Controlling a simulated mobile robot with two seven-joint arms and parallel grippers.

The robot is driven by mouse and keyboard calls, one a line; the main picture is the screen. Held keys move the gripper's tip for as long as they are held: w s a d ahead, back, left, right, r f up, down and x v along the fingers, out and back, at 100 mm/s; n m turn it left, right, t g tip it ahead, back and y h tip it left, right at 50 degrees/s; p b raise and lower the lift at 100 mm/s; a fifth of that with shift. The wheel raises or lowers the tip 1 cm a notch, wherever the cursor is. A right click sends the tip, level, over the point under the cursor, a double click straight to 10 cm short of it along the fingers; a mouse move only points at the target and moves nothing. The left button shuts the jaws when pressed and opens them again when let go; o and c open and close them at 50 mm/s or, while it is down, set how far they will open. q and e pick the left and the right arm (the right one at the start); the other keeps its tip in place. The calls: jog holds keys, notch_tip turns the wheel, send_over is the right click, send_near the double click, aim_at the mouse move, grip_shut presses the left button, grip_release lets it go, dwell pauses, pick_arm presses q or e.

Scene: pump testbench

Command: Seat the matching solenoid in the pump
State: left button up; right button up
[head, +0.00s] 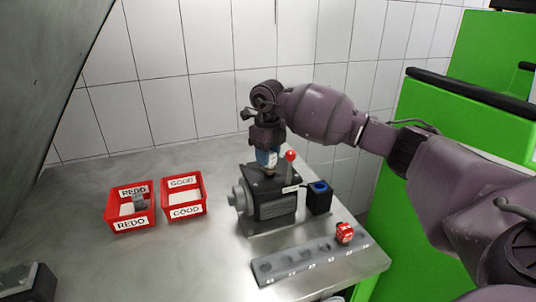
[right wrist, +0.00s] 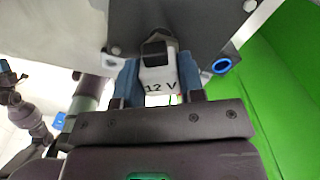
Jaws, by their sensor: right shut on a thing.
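My right gripper (head: 267,158) is over the top of the dark pump (head: 270,208), pointing down. In the right wrist view its blue fingers (right wrist: 158,85) are shut on a white solenoid (right wrist: 158,72) marked "12 V", with a black end toward the dark pump body (right wrist: 195,22). The solenoid is at or just above the pump's top; I cannot tell whether it touches or is in a seat. The fingers hide much of it in the head view. My left gripper is not clearly in view.
A red-knobbed lever (head: 290,156) stands close beside the gripper. A black box with a blue opening (head: 319,197) is right of the pump. A grey rack (head: 290,265) in front holds one red piece (head: 344,232). Red REDO (head: 130,224) and GOOD (head: 185,212) bins stand left.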

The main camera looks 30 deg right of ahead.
jog(key=shift+f, duration=0.25)
dwell(0.3)
jog(key=shift+f+b, duration=0.3)
jog(key=shift+f, duration=0.25)
jog(key=shift+f+b, duration=0.3)
jog(key=shift+f, duration=0.05)
dwell(0.4)
jog(key=o, duration=1.3)
jog(key=shift+r, duration=0.15)
